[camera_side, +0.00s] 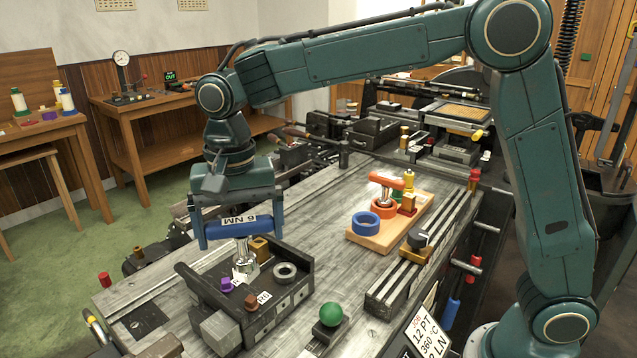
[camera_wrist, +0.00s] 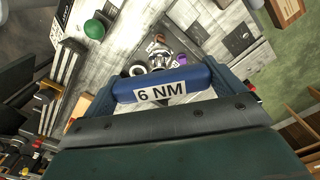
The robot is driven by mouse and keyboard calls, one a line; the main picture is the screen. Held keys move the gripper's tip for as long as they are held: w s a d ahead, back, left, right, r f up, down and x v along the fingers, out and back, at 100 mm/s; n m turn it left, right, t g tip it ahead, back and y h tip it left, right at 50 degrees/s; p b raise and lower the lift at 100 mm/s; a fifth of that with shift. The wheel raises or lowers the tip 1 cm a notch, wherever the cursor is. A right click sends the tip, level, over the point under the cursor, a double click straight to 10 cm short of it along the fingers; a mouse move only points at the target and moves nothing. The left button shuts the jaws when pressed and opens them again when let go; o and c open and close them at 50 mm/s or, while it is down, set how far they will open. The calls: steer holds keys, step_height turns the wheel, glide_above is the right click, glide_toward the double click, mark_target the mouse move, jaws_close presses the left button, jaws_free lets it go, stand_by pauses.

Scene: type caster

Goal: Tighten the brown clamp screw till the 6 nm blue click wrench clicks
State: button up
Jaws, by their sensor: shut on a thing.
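My gripper (camera_side: 241,238) is shut on the blue click wrench (camera_side: 222,229), whose handle lies across between the two fingers. Its 6 NM label also faces the wrist view (camera_wrist: 160,92). The wrench's metal shaft points down to a dark clamp fixture (camera_side: 212,296) on the bench. A brown screw (camera_side: 251,301) stands on the fixture's front part, apart from the shaft in the side view. A purple screw (camera_side: 226,284) is close beside the wrench's lower end. I cannot tell what the wrench tip touches, as the tip is partly hidden.
A grey ring (camera_side: 285,271) lies in the fixture, with a brass-coloured block (camera_side: 260,246) behind. A green ball (camera_side: 331,314) stands to the right. A wooden stand (camera_side: 418,216) holds an orange-handled tool (camera_side: 386,180) and a blue ring (camera_side: 366,224). The bench between is clear.

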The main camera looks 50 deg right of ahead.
mark_target(244, 256)
steer(key=shift+f, duration=1.9)
steer(key=shift+f, duration=1.4)
stand_by(0.4)
stand_by(0.3)
steer(key=n, duration=1)
stand_by(0.3)
steer(key=shift+f+m, duration=0.1)
steer(key=shift+m, duration=6.3)
